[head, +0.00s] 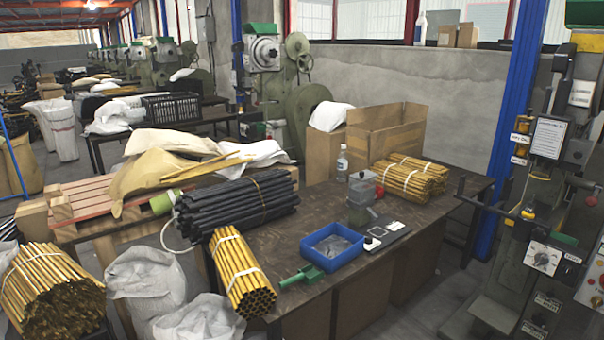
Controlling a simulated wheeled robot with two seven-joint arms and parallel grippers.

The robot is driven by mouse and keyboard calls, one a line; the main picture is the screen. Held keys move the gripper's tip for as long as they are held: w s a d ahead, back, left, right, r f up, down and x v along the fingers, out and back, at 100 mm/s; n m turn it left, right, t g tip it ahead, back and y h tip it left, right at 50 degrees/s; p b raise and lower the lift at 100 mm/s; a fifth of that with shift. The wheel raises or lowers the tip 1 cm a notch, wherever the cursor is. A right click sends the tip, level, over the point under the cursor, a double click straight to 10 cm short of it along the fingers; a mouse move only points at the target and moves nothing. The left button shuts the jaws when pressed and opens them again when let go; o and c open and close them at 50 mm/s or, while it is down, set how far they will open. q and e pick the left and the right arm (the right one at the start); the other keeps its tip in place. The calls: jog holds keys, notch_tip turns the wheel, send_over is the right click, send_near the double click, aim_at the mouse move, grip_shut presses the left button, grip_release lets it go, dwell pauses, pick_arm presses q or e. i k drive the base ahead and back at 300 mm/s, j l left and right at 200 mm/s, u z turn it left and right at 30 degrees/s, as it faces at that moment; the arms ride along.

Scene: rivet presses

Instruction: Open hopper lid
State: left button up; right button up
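A riveting press (548,180) stands at the right edge, with dials, labels and a black handle bar on its left side. I cannot tell which part of it, if any, is a hopper lid. A small grey box-like container (361,190) stands upright on the dark work table (300,225); whether it is the hopper, and whether its top is open or shut, is not clear. Neither of my grippers is in view.
The table also holds a blue tray (332,246), a green scoop (302,276), a flat black-and-white device (384,233), a bottle (342,163), black rods (235,205) and brass tube bundles (243,272). White sacks (147,278) stand at front left. Grey floor shows between table and press.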

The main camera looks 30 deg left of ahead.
aim_at(362, 176)
jog(key=u, duration=0.5)
jog(key=i+l+z, duration=0.2)
jog(key=i, duration=0.4)
jog(key=i+l+z, duration=0.2)
jog(key=i, duration=0.45)
jog(key=i+l+z, duration=0.15)
jog(key=i, duration=0.5)
